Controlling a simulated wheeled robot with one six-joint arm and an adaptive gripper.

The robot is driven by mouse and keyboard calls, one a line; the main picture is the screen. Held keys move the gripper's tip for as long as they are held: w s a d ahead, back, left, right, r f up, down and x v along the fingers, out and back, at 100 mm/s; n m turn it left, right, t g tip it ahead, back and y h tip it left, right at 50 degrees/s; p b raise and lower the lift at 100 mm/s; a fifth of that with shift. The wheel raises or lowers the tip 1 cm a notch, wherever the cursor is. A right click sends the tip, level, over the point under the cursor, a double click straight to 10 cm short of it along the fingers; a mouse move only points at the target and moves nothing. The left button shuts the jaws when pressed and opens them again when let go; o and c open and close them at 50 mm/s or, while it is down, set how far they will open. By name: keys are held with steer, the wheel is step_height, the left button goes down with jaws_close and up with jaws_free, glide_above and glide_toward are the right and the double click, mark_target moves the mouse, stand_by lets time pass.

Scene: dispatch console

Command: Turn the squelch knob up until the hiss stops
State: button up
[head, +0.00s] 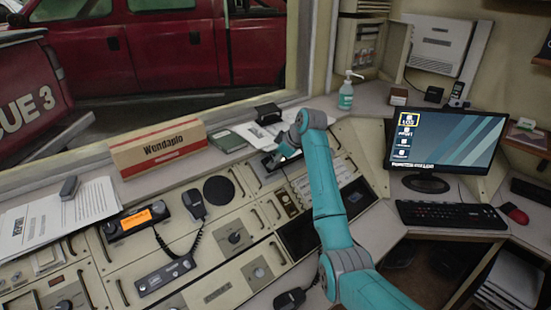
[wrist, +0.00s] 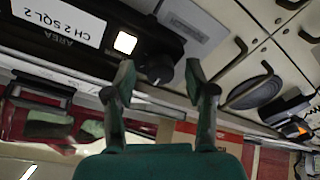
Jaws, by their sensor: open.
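In the wrist view, which shows the console upside down, a black round knob (wrist: 159,68) sits on a dark panel. Beside it are a lit square button (wrist: 125,42) and a white label (wrist: 58,25) reading "CH 2 SQL 2", with "AREA" printed below. My gripper (wrist: 158,77) is open, one finger on each side of the knob in the picture. I cannot tell whether either finger touches it. In the head view my gripper (head: 282,157) is low over the console's back part, and my arm hides the knob there. The knob's pointer is not readable.
A Wendaplo box (head: 158,149) stands on the ledge left of my arm. A radio with an orange display (head: 137,220) and a hand microphone (head: 194,204) are further left. A hand sanitizer bottle (head: 346,95) and a monitor (head: 443,140) stand to the right.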

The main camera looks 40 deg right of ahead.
steer(key=v, duration=1.2)
steer(key=shift+s, duration=0.1)
